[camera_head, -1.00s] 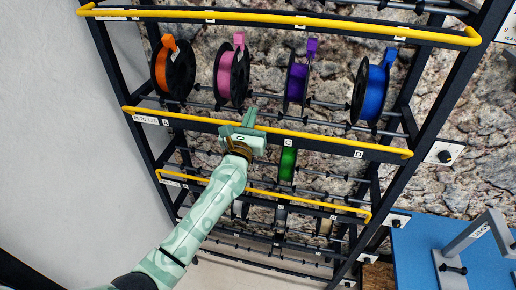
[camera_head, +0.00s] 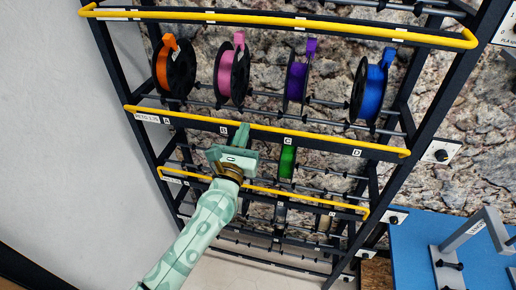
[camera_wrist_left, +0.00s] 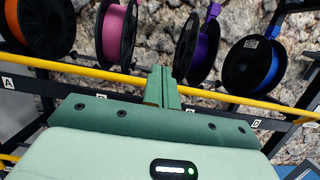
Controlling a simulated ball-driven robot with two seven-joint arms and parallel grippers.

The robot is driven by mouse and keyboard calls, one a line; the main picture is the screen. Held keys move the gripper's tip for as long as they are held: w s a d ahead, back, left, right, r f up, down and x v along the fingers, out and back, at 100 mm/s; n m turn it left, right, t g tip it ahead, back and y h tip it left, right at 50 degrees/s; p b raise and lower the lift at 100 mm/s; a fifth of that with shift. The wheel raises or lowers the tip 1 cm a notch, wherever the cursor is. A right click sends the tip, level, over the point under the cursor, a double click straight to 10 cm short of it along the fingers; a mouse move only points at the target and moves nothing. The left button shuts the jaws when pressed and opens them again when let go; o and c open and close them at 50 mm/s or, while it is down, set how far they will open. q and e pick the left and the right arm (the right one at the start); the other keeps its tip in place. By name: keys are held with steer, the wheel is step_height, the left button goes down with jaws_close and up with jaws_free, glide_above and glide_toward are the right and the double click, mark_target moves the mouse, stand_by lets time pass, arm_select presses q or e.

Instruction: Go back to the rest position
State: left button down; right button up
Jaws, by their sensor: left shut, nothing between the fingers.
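My left gripper (camera_head: 240,136) is pale green and reaches up in front of the rack, near the yellow bar of its middle tier. Its fingers are together with nothing between them. In the left wrist view the closed fingers (camera_wrist_left: 161,86) point up, overlapping the yellow bar in the picture; I cannot tell whether they touch it. My right gripper does not show.
The dark rack (camera_head: 320,137) holds orange (camera_head: 165,68), pink (camera_head: 234,75), purple (camera_head: 297,79) and blue (camera_head: 370,87) spools on its upper tier. A green spool (camera_head: 287,162) sits lower. A blue table (camera_head: 420,247) stands at the right.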

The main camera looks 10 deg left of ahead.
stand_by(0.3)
arm_select(q)
step_height(320, 180, down, 16)
steer(key=d+m+g+h+b, duration=0.2)
steer(key=m+g+h+b, duration=0.15)
steer(key=m, duration=1.45)
steer(key=s+a+f+m+g+y+b, duration=0.15)
steer(key=s+f+m, duration=0.25)
steer(key=f, duration=0.6)
steer(key=s+a+f+m+g+h+b, duration=0.1)
steer(key=s+f+m+g+b, duration=0.25)
steer(key=f, duration=0.65)
steer(key=s+a+f+m+g+y+b, duration=0.15)
steer(key=s+f+m, duration=0.3)
steer(key=f, duration=0.55)
steer(key=s+a+f+m+g+b, duration=0.2)
steer(key=s+f+b, duration=0.5)
steer(key=s+f, duration=0.6)
steer(key=s+a+f+m+g+y+b, duration=0.1)
steer(key=s+a+f+m+g+b, duration=0.2)
steer(key=s+f+b, duration=0.4)
steer(key=s+a+f+m+g+y+b, duration=0.1)
steer(key=s+a+f+m+g+b, duration=0.2)
steer(key=s+f, duration=1.6)
steer(key=m+g+b, duration=0.1)
steer(key=g+b, duration=0.1)
steer(key=b, duration=0.2)
steer(key=shift+s+f, duration=0.15)
steer(key=shift+s, duration=0.05)
